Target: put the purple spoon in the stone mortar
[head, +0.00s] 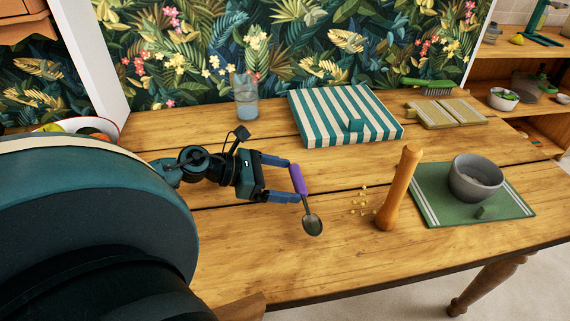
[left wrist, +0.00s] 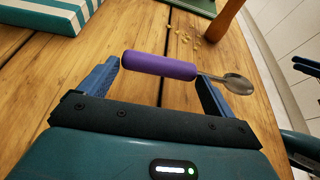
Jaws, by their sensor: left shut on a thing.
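The purple spoon (head: 298,180) has a purple handle and a metal bowl that hangs downward in the head view. My left gripper (head: 294,180) is shut on its handle and holds it over the table, left of the pepper mill. In the left wrist view the spoon's handle (left wrist: 160,66) lies across between the fingers of my left gripper (left wrist: 158,78), with the metal bowl out to the right. The grey stone mortar (head: 476,180) stands on a green mat at the right, apart from the spoon.
A tall wooden mill (head: 398,190) stands between the spoon and the mortar, beside scattered crumbs (head: 362,200). The green mat (head: 430,189) has a small green block on it. A striped box (head: 345,112) and a glass (head: 245,98) stand farther back.

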